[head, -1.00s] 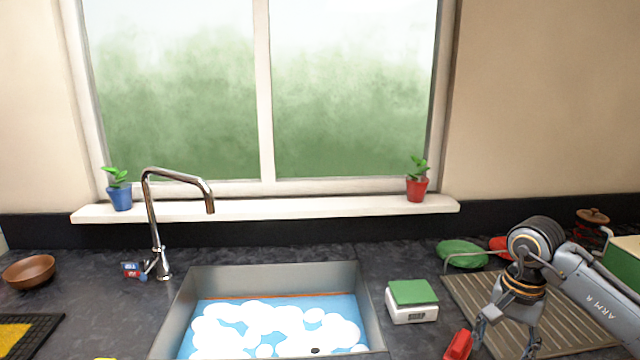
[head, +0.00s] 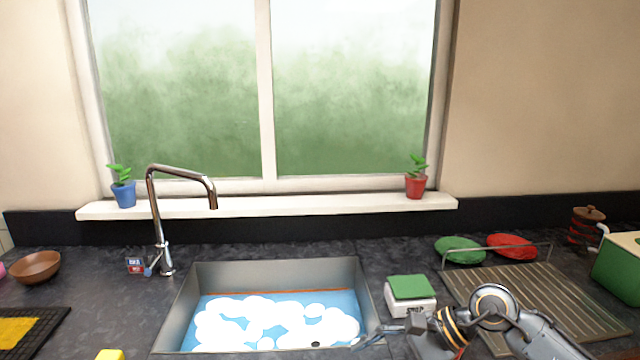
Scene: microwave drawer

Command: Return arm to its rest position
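My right arm comes in from the lower right, and its gripper (head: 385,338) is low in the head view, pointing left over the sink's right front corner. One finger reaches left over the sink rim. The rest of the gripper is foreshortened and cut by the bottom edge, so its opening is unclear. No object shows in its fingertips. My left arm and gripper are out of view.
The sink (head: 275,270) holds foamy blue water, with a faucet (head: 160,220) at its left. A drying rack (head: 530,290), red and green plates, and a green box (head: 618,268) are at right.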

